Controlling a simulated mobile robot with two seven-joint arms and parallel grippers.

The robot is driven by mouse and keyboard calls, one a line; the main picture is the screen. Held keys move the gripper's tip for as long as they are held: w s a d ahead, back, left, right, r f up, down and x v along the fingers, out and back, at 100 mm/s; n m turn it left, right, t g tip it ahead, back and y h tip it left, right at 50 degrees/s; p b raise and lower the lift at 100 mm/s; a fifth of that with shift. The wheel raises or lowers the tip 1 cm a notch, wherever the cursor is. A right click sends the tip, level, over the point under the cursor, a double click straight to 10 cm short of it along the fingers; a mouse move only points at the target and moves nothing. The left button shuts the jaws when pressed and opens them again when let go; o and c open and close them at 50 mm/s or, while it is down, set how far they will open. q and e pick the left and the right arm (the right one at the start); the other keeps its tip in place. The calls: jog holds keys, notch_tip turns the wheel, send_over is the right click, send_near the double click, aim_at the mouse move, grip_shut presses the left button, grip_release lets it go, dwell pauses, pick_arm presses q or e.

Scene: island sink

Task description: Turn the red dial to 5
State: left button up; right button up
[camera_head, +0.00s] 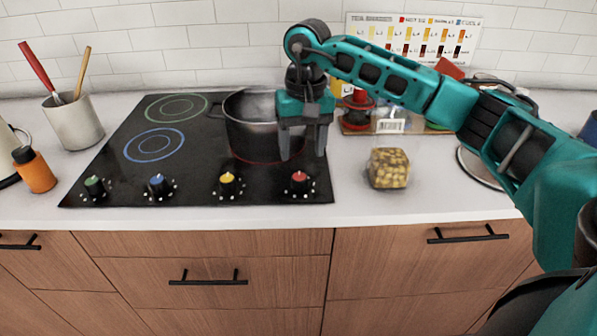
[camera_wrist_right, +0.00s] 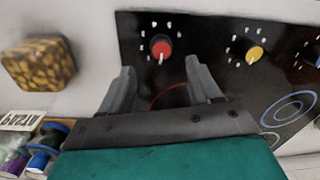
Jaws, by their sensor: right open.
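The red dial (camera_head: 299,182) is the rightmost of the knobs along the front edge of the black cooktop (camera_head: 110,171). It also shows in the right wrist view (camera_wrist_right: 161,46), beyond my fingers, with white marks around it and a pale pointer line on it. The marks are too small to read as numbers. My right gripper (camera_head: 303,158) points down above the cooktop, behind the red dial and at the right side of the pot. It is open and empty, and its fingers are apart from the dial. My left gripper is out of view.
A dark metal pot (camera_head: 249,135) stands on the burner beside my right gripper. Yellow (camera_head: 228,184), blue (camera_head: 159,186) and green (camera_head: 95,187) dials line the front edge. The counter's front strip is clear.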

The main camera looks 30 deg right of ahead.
aim_at(300, 177)
jog(key=f, duration=0.7)
jog(key=shift+a+f, duration=0.15)
jog(key=shift+a, duration=0.05)
jog(key=shift+c, duration=0.3)
jog(key=c, duration=1)
